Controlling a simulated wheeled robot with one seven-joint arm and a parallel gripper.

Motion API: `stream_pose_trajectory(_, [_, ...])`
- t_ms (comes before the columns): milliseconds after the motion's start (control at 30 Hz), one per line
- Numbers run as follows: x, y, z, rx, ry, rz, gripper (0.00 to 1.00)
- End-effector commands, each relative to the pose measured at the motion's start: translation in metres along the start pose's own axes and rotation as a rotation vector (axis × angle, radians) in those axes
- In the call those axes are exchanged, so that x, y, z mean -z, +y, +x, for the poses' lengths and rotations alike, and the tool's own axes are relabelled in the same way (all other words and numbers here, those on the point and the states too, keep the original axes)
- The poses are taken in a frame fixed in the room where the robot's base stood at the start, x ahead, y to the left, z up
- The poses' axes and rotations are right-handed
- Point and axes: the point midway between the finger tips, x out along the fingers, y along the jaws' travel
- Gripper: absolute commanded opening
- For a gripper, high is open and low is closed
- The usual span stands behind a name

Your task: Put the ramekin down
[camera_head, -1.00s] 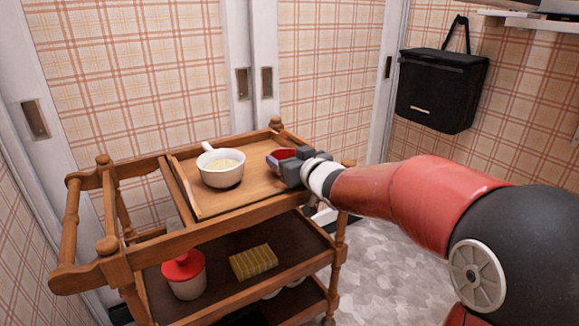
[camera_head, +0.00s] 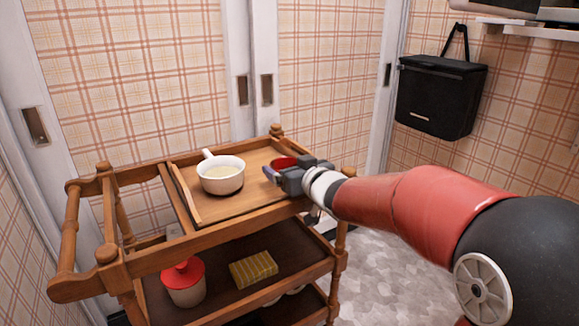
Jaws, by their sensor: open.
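The red ramekin (camera_head: 284,162) rests on the right part of the wooden tray on top of the trolley. Its near side is partly hidden behind my gripper. My gripper (camera_head: 271,175) is open at the ramekin's near side, low over the tray's right edge. I cannot tell whether a finger still touches the ramekin. The wooden tray (camera_head: 243,208) holds the ramekin and a white handled bowl.
The white handled bowl (camera_head: 221,180) stands left of the ramekin, with pale contents. On the trolley's lower shelf (camera_head: 218,277) are a red-lidded jar (camera_head: 184,285) and a yellow striped block (camera_head: 253,269). A black bag (camera_head: 439,97) hangs on the right wall.

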Motion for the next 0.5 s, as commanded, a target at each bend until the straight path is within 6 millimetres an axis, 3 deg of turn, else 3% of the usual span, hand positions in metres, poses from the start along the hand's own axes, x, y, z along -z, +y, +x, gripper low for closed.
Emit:
stream_pose_trajectory(300, [0.003, 0.000, -0.067, -0.003, 0.000, -0.002, 0.92])
stream_pose_trajectory(500, [0.002, 0.001, -0.100, -0.002, 0.000, -0.001, 0.92])
